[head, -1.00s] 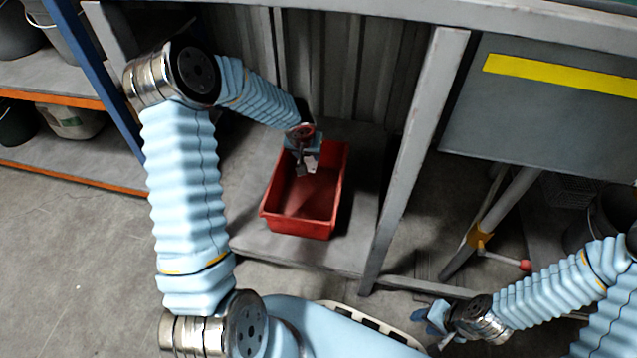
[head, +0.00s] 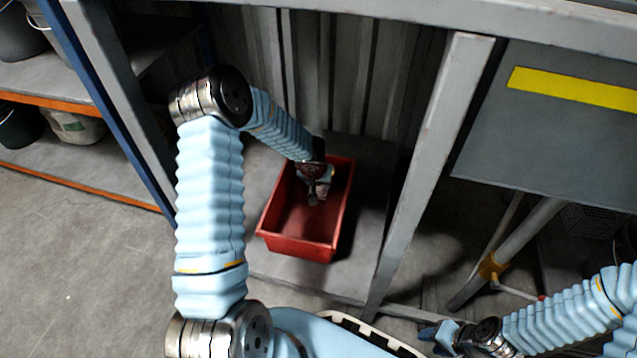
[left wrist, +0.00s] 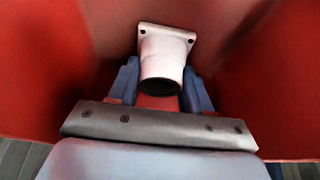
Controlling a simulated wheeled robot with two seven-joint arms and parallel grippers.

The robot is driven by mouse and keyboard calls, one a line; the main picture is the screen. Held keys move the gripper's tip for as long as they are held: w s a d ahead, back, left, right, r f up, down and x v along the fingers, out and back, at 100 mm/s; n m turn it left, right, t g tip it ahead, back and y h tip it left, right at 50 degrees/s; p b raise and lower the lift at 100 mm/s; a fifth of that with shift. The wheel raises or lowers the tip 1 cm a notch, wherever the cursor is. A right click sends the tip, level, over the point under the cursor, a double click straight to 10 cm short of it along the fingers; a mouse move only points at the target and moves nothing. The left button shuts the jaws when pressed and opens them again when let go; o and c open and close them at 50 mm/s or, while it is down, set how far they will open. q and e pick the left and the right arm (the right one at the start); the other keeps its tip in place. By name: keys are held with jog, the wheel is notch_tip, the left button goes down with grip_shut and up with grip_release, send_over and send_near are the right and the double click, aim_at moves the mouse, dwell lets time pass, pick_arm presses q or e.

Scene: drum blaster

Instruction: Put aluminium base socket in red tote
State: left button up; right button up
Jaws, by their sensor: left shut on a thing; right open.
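The red tote (head: 290,246) stands on a grey lower shelf in the head view. Its red walls fill much of the left wrist view (left wrist: 50,60). My left gripper (head: 313,200) reaches down inside the tote near its back end. In the left wrist view, my left gripper (left wrist: 160,98) is shut on the aluminium base socket (left wrist: 165,50), a pale round tube with a square flange with corner holes. Whether the socket touches the tote floor cannot be told. My right gripper (head: 430,338) is at the bottom right of the head view, open and away from the tote.
A grey upright post (head: 430,170) stands right of the tote, and a grey beam (head: 400,22) runs above. The grey shelf (head: 366,210) has bare room around the tote. An orange-edged rack (head: 80,185) with buckets is at the left.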

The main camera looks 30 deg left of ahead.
pick_arm(q)
jog(key=shift+f, duration=0.1)
jog(key=o, duration=1.3)
jog(key=shift+c, duration=0.2)
jog(key=shift+r, duration=0.25)
jog(key=p+v, duration=0.2)
jog(key=v, duration=1)
